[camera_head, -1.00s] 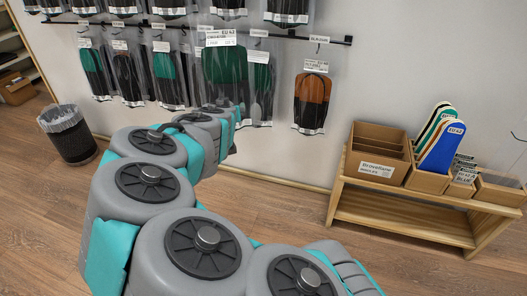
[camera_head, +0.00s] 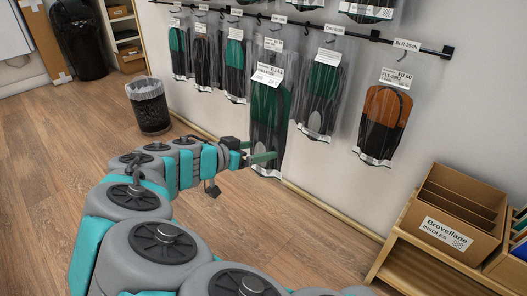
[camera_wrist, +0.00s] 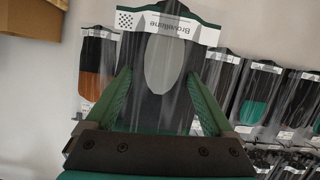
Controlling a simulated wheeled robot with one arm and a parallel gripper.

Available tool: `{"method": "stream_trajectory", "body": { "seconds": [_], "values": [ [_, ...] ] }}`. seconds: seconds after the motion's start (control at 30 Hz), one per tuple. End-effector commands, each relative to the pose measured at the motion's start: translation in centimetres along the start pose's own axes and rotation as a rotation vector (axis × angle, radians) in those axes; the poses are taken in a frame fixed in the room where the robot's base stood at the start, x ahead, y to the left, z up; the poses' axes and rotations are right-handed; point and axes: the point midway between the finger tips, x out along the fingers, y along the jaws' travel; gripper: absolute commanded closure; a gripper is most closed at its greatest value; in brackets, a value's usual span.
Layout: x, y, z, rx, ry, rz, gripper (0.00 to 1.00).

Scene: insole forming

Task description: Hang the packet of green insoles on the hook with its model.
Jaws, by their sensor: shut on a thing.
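My gripper (camera_head: 262,159) is shut on the lower part of a clear packet of green and black insoles (camera_head: 268,105), held upright in front of the wall display. In the wrist view, the green fingers of my gripper (camera_wrist: 163,98) stand on either side of the packet (camera_wrist: 165,70), whose white Brovellane band shows upside down. The packet's top overlaps the hanging goods under the dark rail (camera_head: 375,36), and I cannot tell whether it touches a hook. Small model tags sit along the rail; most are too small to read, and the hook behind the packet is partly hidden.
A green packet (camera_head: 322,85) hangs right of the held one, then an orange packet (camera_head: 384,120). Several more hang to the left. A shelf with a Brovellane box (camera_head: 445,222) stands at lower right. A waste bin (camera_head: 149,108) stands on the floor at left.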

Motion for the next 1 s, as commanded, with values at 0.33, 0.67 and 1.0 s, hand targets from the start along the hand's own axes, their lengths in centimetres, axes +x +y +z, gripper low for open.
{"method": "stream_trajectory", "body": {
  "seconds": [0.33,0.67,1.0],
  "values": [
    [2.6,0.3,-1.2,-0.002,-0.002,0.009,0.73],
    [5.8,0.3,-2.6,-0.002,-0.001,0.007,0.73],
    [7.3,0.2,-3.0,-0.001,-0.001,0.002,0.73]
  ]
}}
